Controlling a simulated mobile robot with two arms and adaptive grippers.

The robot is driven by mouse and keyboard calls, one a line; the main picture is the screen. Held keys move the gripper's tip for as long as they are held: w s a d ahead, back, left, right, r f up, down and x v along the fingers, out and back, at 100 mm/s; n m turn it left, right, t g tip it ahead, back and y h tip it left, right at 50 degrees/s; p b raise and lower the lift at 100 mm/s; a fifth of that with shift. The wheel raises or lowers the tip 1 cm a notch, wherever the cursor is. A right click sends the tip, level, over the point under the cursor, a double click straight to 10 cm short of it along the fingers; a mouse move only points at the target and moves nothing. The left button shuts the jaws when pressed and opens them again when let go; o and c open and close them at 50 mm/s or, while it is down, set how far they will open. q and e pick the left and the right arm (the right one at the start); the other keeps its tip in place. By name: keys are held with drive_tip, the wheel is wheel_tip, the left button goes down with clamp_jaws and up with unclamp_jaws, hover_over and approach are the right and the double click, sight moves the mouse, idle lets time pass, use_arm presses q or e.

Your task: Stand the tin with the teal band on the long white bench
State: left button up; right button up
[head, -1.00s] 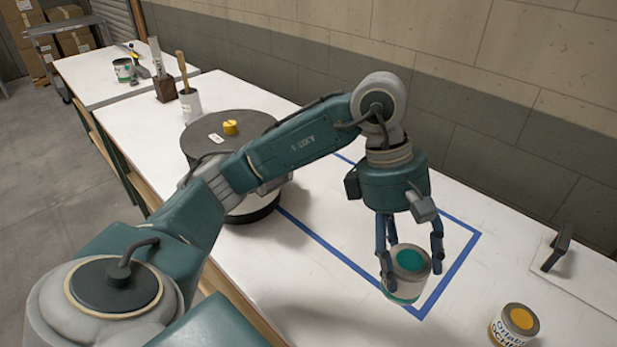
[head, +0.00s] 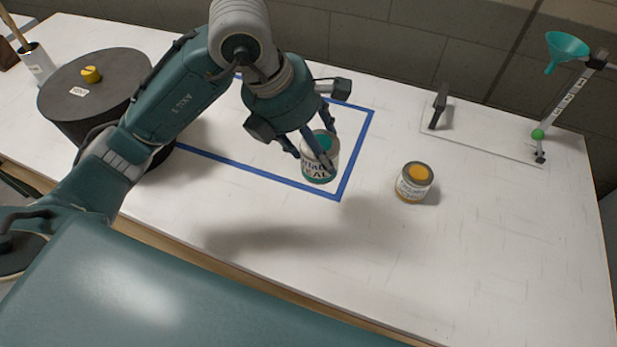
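The tin with the teal band (head: 318,175) has a teal top and a dark-lettered label. It looks upright, at the front right corner of a blue tape outline on the long white bench (head: 440,260). I cannot tell whether its base touches the bench. My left gripper (head: 314,152) reaches down over it from the upper left. One finger crosses the front of the tin and another is at its left side. The fingers hide part of the tin, and whether they press on it is unclear. My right gripper is not in view.
An ochre-topped tin (head: 413,188) stands to the right of the tape (head: 352,158). A large dark drum (head: 75,115) with a yellow knob stands at the left. A teal funnel stand (head: 567,100) and a dark upright piece (head: 438,110) are at the back right. The bench front is clear.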

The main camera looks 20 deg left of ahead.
use_arm(q)
wheel_tip(320, 180, down, 14)
drive_tip(key=shift+f+p, duration=0.1)
drive_tip(key=shift+p, duration=0.9)
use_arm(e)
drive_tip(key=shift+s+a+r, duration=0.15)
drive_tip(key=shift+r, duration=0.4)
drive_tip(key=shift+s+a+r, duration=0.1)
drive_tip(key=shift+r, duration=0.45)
use_arm(q)
drive_tip(key=o, duration=1.3)
drive_tip(key=shift+a, duration=0.1)
drive_tip(key=b+v, duration=0.2)
drive_tip(key=v, duration=1)
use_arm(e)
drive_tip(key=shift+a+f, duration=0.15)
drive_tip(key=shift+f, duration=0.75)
use_arm(q)
drive_tip(key=shift+s, duration=0.1)
